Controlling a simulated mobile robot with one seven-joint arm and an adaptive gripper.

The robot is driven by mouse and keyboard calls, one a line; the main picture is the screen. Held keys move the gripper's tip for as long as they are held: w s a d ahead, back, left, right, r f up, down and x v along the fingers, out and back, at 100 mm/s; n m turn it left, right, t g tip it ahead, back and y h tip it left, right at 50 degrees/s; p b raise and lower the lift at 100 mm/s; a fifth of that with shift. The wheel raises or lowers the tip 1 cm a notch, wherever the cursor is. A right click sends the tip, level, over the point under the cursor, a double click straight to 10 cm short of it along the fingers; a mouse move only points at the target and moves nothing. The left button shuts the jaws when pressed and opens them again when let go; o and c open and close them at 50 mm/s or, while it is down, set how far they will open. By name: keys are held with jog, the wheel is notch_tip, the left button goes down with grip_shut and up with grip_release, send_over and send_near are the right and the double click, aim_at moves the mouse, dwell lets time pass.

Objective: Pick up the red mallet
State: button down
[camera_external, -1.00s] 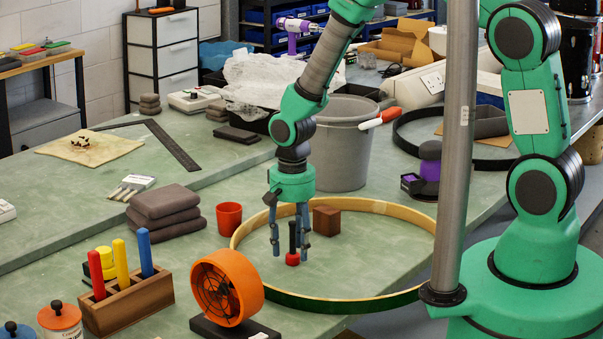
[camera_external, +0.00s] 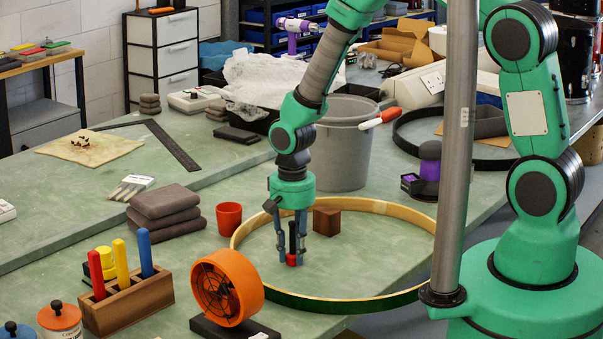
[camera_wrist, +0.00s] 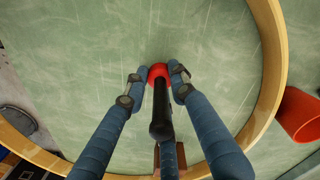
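The red mallet (camera_external: 292,260) stands head down on the green bench, inside a wooden hoop (camera_external: 378,302), with its black handle pointing up. The mallet also shows in the wrist view (camera_wrist: 160,112), with the red head between the fingertips and the dark handle toward the camera. My gripper (camera_external: 291,264) points straight down over it, with its blue fingers drawn in around the head. In the wrist view, my gripper (camera_wrist: 158,73) has a fingertip against each side of the red head. A third finger is partly hidden behind the handle.
A brown wooden block (camera_external: 327,221) sits inside the hoop, right behind the gripper. An orange fan-like drum (camera_external: 228,287) stands front left, and a red cup (camera_external: 229,217) stands left of the hoop. A grey bucket (camera_external: 341,158) is behind. The hoop's right part is clear.

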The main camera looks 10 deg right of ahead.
aim_at(293, 226)
jog(key=shift+r, duration=0.15)
jog(key=shift+r, duration=0.6)
notch_tip(293, 226, up, 2)
jog(key=shift+r+p, duration=0.15)
jog(key=shift+p, duration=0.15)
jog(key=s+d, duration=0.7)
jog(key=s+d+r+p, duration=0.1)
jog(key=s+d, duration=0.3)
jog(key=shift+d+r, duration=0.1)
jog(key=shift+d, duration=0.15)
